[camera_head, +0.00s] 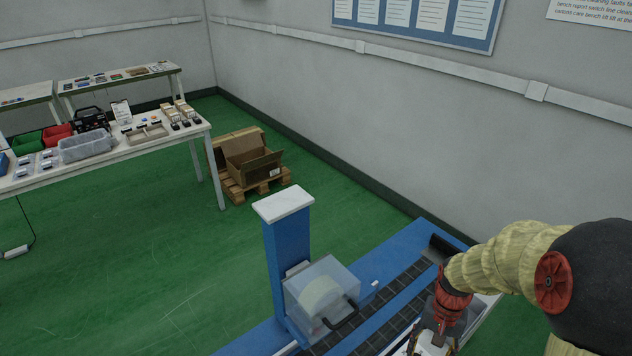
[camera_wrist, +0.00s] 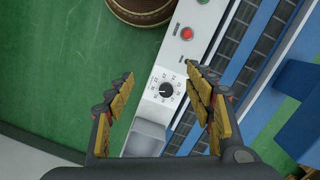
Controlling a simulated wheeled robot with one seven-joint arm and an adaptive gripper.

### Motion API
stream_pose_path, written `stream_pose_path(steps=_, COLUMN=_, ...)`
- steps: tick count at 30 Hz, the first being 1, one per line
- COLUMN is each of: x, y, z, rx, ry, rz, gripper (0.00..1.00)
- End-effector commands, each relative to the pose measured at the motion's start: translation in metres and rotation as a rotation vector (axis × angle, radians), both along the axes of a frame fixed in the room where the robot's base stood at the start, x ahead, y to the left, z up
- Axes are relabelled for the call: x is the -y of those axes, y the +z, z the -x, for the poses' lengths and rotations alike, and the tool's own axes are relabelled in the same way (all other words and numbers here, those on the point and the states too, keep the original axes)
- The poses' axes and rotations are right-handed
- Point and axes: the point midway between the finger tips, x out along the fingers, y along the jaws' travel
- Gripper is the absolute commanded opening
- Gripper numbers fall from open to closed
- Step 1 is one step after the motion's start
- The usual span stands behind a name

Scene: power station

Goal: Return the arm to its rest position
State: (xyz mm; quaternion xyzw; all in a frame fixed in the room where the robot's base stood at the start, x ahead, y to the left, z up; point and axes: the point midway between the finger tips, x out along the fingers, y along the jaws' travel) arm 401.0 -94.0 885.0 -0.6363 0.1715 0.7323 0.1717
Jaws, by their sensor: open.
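My arm, in a pale yellow cover, reaches in from the right of the head view. My gripper (camera_head: 435,342) is at the bottom edge there, partly cut off, over the near side of a blue conveyor machine (camera_head: 287,265). In the wrist view my gripper (camera_wrist: 160,72) has its two yellow-padded fingers spread wide, with nothing between them. Below and between them is a light grey control panel (camera_wrist: 190,62) with a dial (camera_wrist: 166,89), a red button (camera_wrist: 187,33) and a green button (camera_wrist: 203,1). I cannot tell whether the fingers touch the panel.
The machine carries a clear guard (camera_head: 321,296) and a dark belt (camera_head: 400,287). A pallet with an open carton (camera_head: 250,165) stands by the wall. A white table (camera_head: 135,148) with bins and small items is at left. Green floor (camera_head: 150,260) between is mostly clear.

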Motion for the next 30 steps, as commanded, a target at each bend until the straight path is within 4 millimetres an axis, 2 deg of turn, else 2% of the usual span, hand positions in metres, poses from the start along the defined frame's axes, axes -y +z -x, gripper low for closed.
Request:
stream_pose_path(steps=1, x=-0.007, y=0.025, z=0.005, rx=0.029, ry=0.049, rz=0.002, gripper=0.54)
stream_pose_path(steps=6, x=-0.029, y=0.094, z=0.032, rx=0.117, ry=0.211, rz=0.014, gripper=0.54)
stream_pose_path(steps=15, x=-0.065, y=0.188, z=0.082, rx=0.335, ry=0.395, rz=0.068, gripper=0.54)
stream_pose_path(steps=19, x=-0.077, y=0.221, z=0.096, rx=0.455, ry=0.430, rz=0.095, gripper=0.54)
stream_pose_path(steps=24, x=-0.088, y=0.257, z=0.103, rx=0.581, ry=0.464, rz=0.119, gripper=0.54)
stream_pose_path(steps=30, x=-0.094, y=0.267, z=0.105, rx=0.619, ry=0.484, rz=0.122, gripper=0.54)
